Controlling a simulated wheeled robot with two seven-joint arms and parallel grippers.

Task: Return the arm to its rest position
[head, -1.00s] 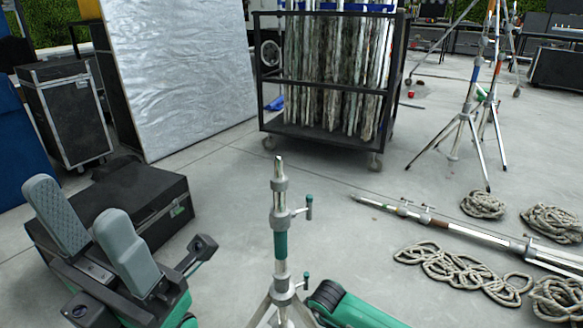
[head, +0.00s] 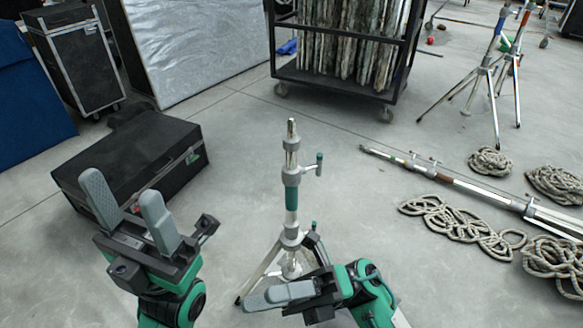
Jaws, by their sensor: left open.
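My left gripper (head: 122,190) is raised at the lower left, its two grey fingers apart with nothing between them. My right gripper (head: 262,298) is low at the bottom centre, its grey fingers pointing left. The picture does not show clearly whether its fingers are apart, and I see nothing held in it. A silver stand (head: 291,165) with a green band stands upright on tripod legs in the centre. The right gripper and arm cover part of its lower legs in this view.
A black case (head: 130,150) lies behind my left gripper. A black wheeled cart (head: 330,82) with rolled material stands at the back. A long pole (head: 450,180) and several rope coils (head: 460,228) lie on the floor at right. Tripod stands (head: 490,90) are farther back.

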